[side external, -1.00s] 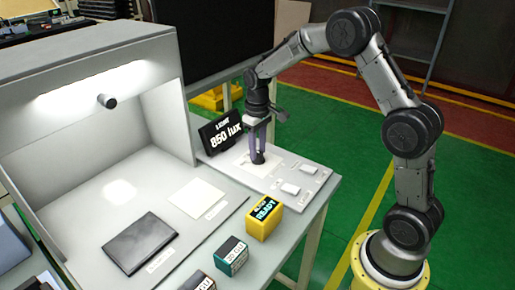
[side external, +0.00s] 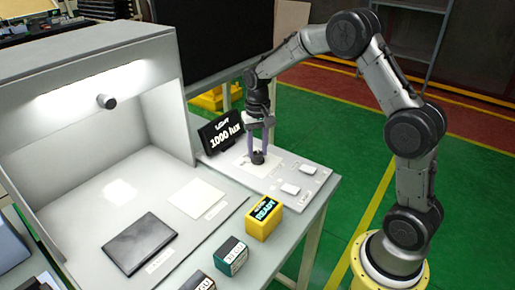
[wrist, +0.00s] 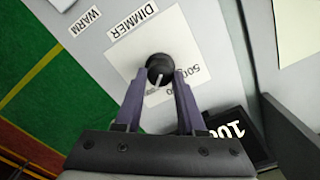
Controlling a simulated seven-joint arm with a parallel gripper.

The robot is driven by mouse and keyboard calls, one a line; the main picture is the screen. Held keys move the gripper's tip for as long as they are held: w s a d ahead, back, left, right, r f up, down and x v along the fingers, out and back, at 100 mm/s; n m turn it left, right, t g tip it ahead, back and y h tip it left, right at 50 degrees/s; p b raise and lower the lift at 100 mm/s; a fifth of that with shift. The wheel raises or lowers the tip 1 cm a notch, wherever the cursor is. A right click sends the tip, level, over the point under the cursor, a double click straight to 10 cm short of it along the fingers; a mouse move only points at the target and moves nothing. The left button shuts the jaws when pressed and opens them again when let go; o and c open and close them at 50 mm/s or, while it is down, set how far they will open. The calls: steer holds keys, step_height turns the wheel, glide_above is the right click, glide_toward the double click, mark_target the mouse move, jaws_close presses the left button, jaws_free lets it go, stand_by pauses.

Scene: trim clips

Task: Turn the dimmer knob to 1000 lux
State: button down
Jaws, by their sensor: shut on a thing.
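The dimmer knob (wrist: 159,66) is a small black round knob with a pale pointer line, on a white square plate marked DIMMER in the wrist view. It also shows in the side view (side external: 258,158) on the control panel (side external: 310,197). My gripper (wrist: 160,82) is shut on the knob, one finger on each side; in the side view it points down onto the knob (side external: 258,152). The black light display (side external: 221,133) behind it reads 1000 lux. Part of the scale around the knob is hidden by my fingers.
Two white switches (side external: 290,188) sit on the panel right of the knob. A yellow box (side external: 263,219) reading READY stands in front of the panel. The lit grey booth (side external: 160,120) is to the left, with a dark square (side external: 139,243) and a white card (side external: 198,198).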

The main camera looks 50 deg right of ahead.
mark_target(258, 152)
steer(key=shift+r, duration=0.15)
steer(key=c, duration=0.5)
jaws_free()
step_height(258, 152, up, 14)
stand_by(0.3)
